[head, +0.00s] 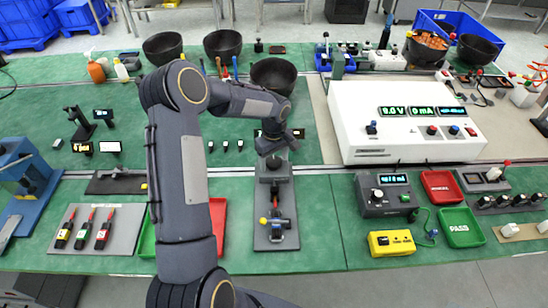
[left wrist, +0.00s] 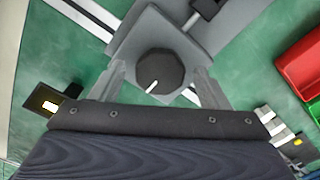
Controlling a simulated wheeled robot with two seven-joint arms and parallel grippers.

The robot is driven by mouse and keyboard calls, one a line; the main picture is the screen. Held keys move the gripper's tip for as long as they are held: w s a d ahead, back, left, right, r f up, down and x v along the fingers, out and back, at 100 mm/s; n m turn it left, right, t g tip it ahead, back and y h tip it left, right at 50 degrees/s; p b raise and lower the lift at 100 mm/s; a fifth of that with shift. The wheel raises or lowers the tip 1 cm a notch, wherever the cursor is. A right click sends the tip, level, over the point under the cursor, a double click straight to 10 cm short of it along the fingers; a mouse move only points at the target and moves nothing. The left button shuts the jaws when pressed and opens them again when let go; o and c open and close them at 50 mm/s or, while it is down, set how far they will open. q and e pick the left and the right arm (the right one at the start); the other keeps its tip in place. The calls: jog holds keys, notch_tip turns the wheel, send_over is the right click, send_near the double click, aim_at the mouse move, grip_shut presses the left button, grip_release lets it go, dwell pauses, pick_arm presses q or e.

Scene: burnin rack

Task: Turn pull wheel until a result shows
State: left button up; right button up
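The pull tester (head: 276,236) stands on a grey base plate in the middle of the green bench. Its dark round pull wheel (head: 273,163), with a white mark, sits at the far end on a grey block; it also shows in the left wrist view (left wrist: 160,70). My left gripper (head: 274,152) is directly above the wheel, pointing down. In the left wrist view its two fingers are open, one on each side of the wheel, with visible gaps. I cannot tell how far above the wheel the fingertips are. No readable result display shows on the tester. My right gripper is not in view.
A white power supply (head: 405,112) stands to the right. A grey meter box (head: 386,194) and a yellow box (head: 391,242) are at front right. Red and green trays (head: 463,228) lie nearby. A screwdriver mat (head: 97,229) is at left. Black bowls (head: 223,43) stand behind.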

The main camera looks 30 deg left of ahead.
pick_arm(q)
jog(key=c, duration=0.9)
jog(key=m+b, duration=0.2)
jog(key=m, duration=0.1)
jog(key=shift+f, duration=0.1)
jog(key=m+b, duration=0.1)
jog(key=m, duration=0.3)
jog(key=shift+b, duration=0.35)
jog(key=m+b, duration=0.1)
jog(key=m, duration=0.4)
jog(key=shift+a, duration=0.1)
jog(key=m, duration=0.6)
jog(key=shift+r+m+b, duration=0.2)
jog(key=shift+m+b, duration=0.1)
